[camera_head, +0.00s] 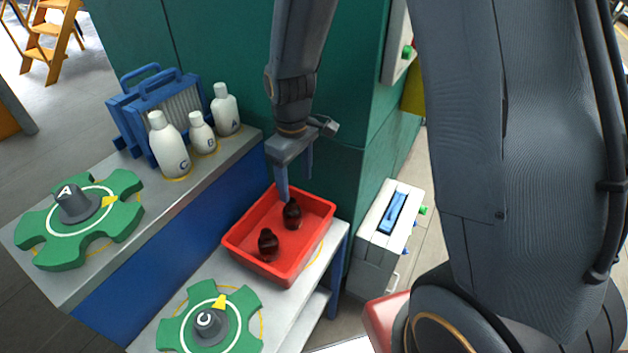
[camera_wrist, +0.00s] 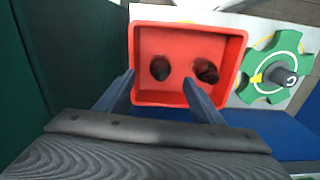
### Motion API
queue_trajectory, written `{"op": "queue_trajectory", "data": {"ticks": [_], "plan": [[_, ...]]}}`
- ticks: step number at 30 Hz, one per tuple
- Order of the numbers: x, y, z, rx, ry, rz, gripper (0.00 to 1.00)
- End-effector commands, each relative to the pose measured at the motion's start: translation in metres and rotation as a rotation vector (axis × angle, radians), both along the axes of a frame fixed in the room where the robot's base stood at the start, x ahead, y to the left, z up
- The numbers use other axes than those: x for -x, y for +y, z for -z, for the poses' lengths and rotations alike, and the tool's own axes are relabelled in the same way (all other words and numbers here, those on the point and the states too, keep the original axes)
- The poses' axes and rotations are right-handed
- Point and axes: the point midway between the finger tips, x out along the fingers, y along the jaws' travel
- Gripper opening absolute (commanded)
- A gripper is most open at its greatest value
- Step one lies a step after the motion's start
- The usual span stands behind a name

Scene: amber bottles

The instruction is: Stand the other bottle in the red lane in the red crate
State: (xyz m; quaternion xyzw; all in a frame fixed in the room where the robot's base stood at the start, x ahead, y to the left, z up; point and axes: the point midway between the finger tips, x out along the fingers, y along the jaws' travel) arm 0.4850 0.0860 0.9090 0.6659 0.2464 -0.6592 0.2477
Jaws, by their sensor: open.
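The red crate (camera_head: 252,262) stands on the lower grey table and also shows in the wrist view (camera_wrist: 190,28). Two dark amber bottles are inside it and look upright. The far bottle (camera_head: 292,213) is below my gripper (camera_head: 296,190); the near bottle (camera_head: 268,244) stands apart from it. In the wrist view my gripper (camera_wrist: 158,81) is open and empty, its fingers spread over the crate's near part. One bottle (camera_wrist: 160,69) shows between the fingertips, the other (camera_wrist: 206,71) to the right. Neither is held. I see no red lane or bottle outside the crate.
A green star wheel marked C (camera_head: 208,325) sits beside the crate, and another marked A (camera_head: 75,208) on the higher table. White bottles (camera_head: 168,145) and a blue rack (camera_head: 160,100) stand behind. A green wall (camera_head: 220,50) rises close behind my gripper.

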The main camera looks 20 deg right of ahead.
Motion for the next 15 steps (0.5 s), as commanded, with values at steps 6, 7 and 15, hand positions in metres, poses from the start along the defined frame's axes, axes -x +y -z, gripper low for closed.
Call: {"op": "queue_trajectory", "data": {"ticks": [6,7,15], "plan": [[0.047,-0.046,-0.048,-0.017,-0.052,0.324,0.62],[0.055,-0.051,-0.053,-0.02,-0.059,0.372,0.62],[0.108,-0.082,-0.078,-0.042,-0.099,0.672,0.62]]}}
